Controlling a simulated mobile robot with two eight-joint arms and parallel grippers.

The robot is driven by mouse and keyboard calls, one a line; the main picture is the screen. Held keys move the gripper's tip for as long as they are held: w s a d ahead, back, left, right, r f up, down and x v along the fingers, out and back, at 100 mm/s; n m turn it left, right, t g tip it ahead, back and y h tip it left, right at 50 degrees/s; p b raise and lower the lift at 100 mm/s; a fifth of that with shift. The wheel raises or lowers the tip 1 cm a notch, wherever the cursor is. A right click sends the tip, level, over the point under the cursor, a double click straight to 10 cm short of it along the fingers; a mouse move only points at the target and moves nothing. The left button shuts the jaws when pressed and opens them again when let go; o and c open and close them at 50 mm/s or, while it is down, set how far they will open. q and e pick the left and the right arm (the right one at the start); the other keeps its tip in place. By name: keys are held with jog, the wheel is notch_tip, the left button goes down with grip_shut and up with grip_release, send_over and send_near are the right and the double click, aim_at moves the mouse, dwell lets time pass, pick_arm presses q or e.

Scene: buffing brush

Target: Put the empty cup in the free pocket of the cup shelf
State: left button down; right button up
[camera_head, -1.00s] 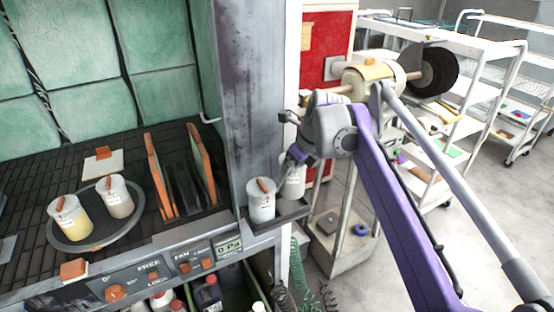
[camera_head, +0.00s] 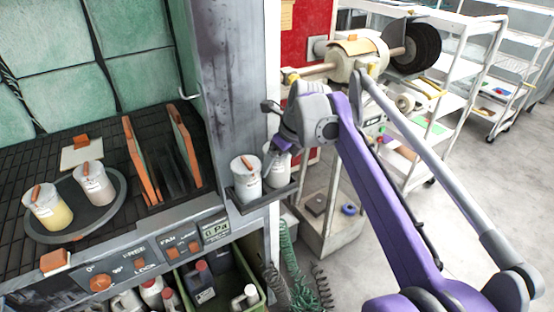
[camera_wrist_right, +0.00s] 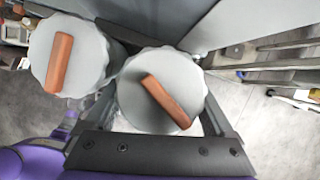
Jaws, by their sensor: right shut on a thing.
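My right gripper (camera_head: 280,150) is shut on a white cup (camera_head: 277,169) with an orange bar on its lid. The held cup is at the right half of the cup shelf (camera_head: 268,199), a small grey ledge on the cabinet post. I cannot tell whether its base touches the shelf. A similar white cup (camera_head: 246,180) stands upright in the left pocket. In the right wrist view the held cup's lid (camera_wrist_right: 150,88) sits between the fingers, and the other cup's lid (camera_wrist_right: 85,48) is close beside it on the left. My left gripper is not in view.
A round tray (camera_head: 75,237) in the cabinet holds a cup with yellow contents (camera_head: 47,210) and a cup with brownish contents (camera_head: 94,185). Orange-edged panels (camera_head: 142,165) stand beside it. A green crate (camera_head: 222,292) with bottles is below. A buffing machine (camera_head: 355,58) stands behind my arm.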

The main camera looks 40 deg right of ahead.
jog(key=shift+f, duration=0.45)
dwell(0.5)
jog(key=shift+w, duration=0.1)
jog(key=o, duration=1.3)
jog(key=v, duration=1.1)
jog(key=shift+p, duration=0.4)
jog(key=shift+f, duration=0.1)
